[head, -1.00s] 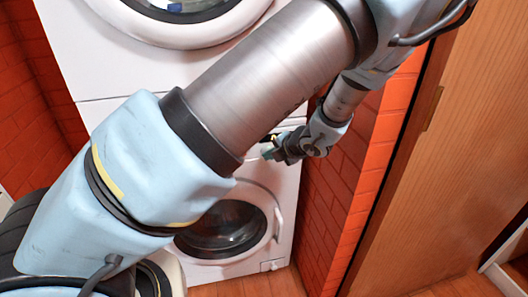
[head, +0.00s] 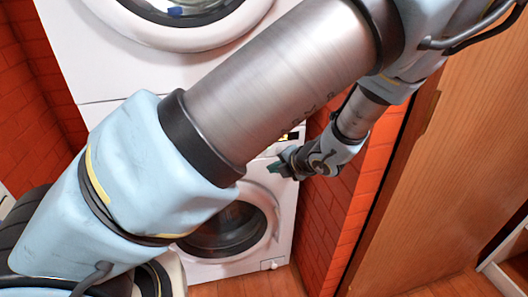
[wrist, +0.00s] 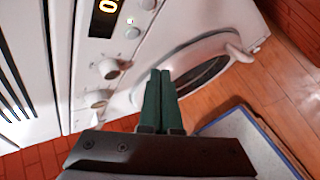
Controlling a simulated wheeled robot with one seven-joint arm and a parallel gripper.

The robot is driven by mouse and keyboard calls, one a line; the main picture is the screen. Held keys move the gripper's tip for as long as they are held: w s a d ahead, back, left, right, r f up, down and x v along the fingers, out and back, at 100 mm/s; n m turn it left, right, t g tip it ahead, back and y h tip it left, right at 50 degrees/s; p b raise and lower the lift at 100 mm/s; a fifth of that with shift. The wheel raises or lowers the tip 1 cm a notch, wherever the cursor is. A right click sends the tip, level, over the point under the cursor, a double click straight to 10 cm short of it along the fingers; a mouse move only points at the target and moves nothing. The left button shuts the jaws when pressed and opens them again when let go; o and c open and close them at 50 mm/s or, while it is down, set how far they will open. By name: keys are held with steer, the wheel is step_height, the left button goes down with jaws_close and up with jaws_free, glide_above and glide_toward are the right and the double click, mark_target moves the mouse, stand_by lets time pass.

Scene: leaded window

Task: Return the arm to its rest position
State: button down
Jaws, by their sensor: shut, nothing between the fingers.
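My arm crosses the head view from lower left to upper right, then bends back down. My gripper (head: 277,168) is in front of the lower washing machine, near the top of its front. In the wrist view the dark green fingers of my gripper (wrist: 160,75) lie side by side, shut with nothing between them. They point toward the front of the machine, with its round door (wrist: 205,75) beyond them. The fingertips look apart from the machine, though the exact gap is hard to judge.
The lower washing machine (head: 283,215) stands under another white machine (head: 70,45). A red brick wall (head: 335,215) and a wooden door (head: 440,190) are on the right. The wrist view shows knobs (wrist: 97,98), a lit display (wrist: 107,8) and a blue-grey panel (wrist: 235,135). Wooden floor (head: 250,287) is clear below.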

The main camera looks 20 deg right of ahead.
steer(key=shift+s+a, duration=0.1)
steer(key=shift+s, duration=0.4)
steer(key=w+a+r+n+g+y+p, duration=0.1)
steer(key=a+r+n+g, duration=0.2)
steer(key=a+n, duration=0.7)
steer(key=w+a+r+n+g+p, duration=0.1)
steer(key=a+r+n+g, duration=0.3)
steer(key=a+n, duration=0.65)
steer(key=s+a+r+n+h+p, duration=0.1)
steer(key=a+r+n, duration=0.4)
steer(key=n, duration=0.8)
steer(key=s+a+r+n+h+p, duration=0.1)
steer(key=a+r+n+h, duration=0.2)
steer(key=n, duration=1.1)
step_height(320, 180, up, 2)
steer(key=shift+s+a+r+g, duration=0.15)
steer(key=shift+s+a+g, duration=0.25)
steer(key=shift+a, duration=0.65)
